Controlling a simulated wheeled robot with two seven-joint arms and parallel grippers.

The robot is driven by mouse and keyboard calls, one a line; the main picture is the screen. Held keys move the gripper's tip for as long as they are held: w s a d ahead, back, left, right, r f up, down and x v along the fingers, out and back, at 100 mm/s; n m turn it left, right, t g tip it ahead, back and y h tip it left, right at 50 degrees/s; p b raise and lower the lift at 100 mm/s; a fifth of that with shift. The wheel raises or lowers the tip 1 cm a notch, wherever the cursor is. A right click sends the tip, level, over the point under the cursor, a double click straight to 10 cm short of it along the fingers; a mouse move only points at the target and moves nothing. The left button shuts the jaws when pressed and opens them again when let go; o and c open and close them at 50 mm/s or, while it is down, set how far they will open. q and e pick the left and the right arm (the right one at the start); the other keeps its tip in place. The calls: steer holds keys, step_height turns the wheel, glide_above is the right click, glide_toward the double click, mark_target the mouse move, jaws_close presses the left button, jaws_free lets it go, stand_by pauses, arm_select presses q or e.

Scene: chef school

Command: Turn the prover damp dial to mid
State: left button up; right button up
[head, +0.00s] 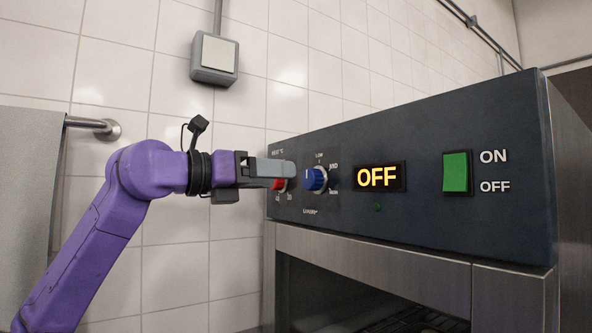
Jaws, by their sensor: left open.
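The damp dial is the blue knob (316,180) on the dark control panel (420,225). LOW is printed above it and what looks like MID at its upper right; the lettering is small. A pale pointer mark shows on the knob's left side, away from MID. My left gripper (288,171) comes in from the left and is open, its fingertips just left of the blue knob, in front of the red dial. I cannot tell whether it touches either dial. My right gripper is not in view.
The red dial (279,185) is partly hidden by my left gripper. A lit display (378,177) reads OFF, and a green switch (455,172) sits further right. A grey wall box (214,57) and a rail (95,125) are on the tiled wall.

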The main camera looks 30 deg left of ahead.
mark_target(306, 179)
arm_select(q)
steer(key=x, duration=0.3)
steer(key=p+x, duration=0.1)
steer(key=x, duration=0.3)
steer(key=shift+w+f, duration=0.15)
steer(key=shift+f, duration=0.1)
steer(key=shift+a+p, duration=0.1)
steer(key=shift+p, duration=0.2)
steer(key=shift+s+a, duration=0.15)
steer(key=shift+s, duration=0.15)
steer(key=shift+w, duration=0.2)
steer(key=c, duration=1.1)
steer(key=shift+o, duration=0.2)
